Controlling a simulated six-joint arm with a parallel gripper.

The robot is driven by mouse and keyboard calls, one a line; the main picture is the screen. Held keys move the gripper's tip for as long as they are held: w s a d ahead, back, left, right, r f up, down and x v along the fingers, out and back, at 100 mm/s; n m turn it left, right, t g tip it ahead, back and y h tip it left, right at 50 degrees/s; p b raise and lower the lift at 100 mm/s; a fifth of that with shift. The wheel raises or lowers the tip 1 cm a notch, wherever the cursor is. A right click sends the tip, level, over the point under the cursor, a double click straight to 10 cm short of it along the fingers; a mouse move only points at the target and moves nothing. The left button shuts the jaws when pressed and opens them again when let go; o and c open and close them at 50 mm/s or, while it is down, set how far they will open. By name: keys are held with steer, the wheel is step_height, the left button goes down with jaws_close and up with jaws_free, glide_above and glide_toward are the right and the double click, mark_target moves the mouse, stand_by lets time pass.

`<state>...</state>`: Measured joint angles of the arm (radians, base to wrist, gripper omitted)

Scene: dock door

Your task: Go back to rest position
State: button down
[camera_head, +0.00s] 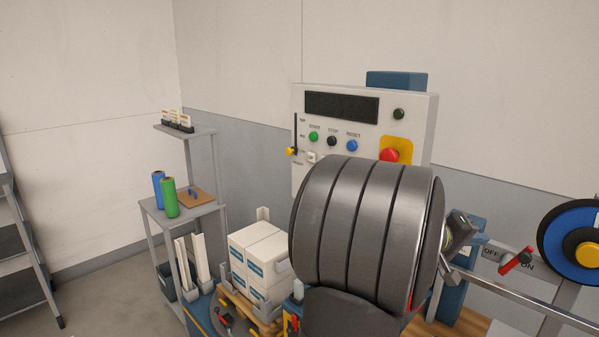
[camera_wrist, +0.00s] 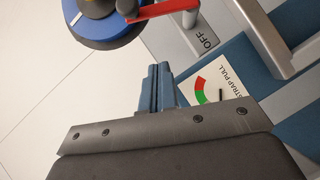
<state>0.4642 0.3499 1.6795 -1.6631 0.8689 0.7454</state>
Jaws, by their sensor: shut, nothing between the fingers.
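My gripper (camera_wrist: 158,72) shows in the wrist view as two blue-grey fingers, closed together with nothing between them. It is near a strapping unit with an OFF label (camera_wrist: 208,41), a red lever (camera_wrist: 165,9) and a STRAP PULL gauge (camera_wrist: 222,90). I cannot tell its distance to them. In the head view my large dark arm link fills the middle, and I cannot make out the fingers there.
A control panel (camera_head: 322,167) with buttons stands behind my arm. White boxes (camera_head: 262,245) sit on a pallet left of it. A shelf stand (camera_head: 185,213) holds a blue and a green roll. A blue reel (camera_head: 556,238) and red lever (camera_head: 516,260) are at right.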

steer(key=shift+w+a+f+n+h, duration=0.4)
steer(key=shift+f+n+h, duration=0.05)
steer(key=shift+n+h, duration=0.05)
steer(key=s+d+r+m+t+y, duration=0.1)
steer(key=s+d+r+m+y, duration=0.3)
steer(key=s+d+r, duration=0.1)
steer(key=shift+s+r, duration=0.25)
steer(key=shift+r, duration=0.25)
stand_by(0.7)
stand_by(1.0)
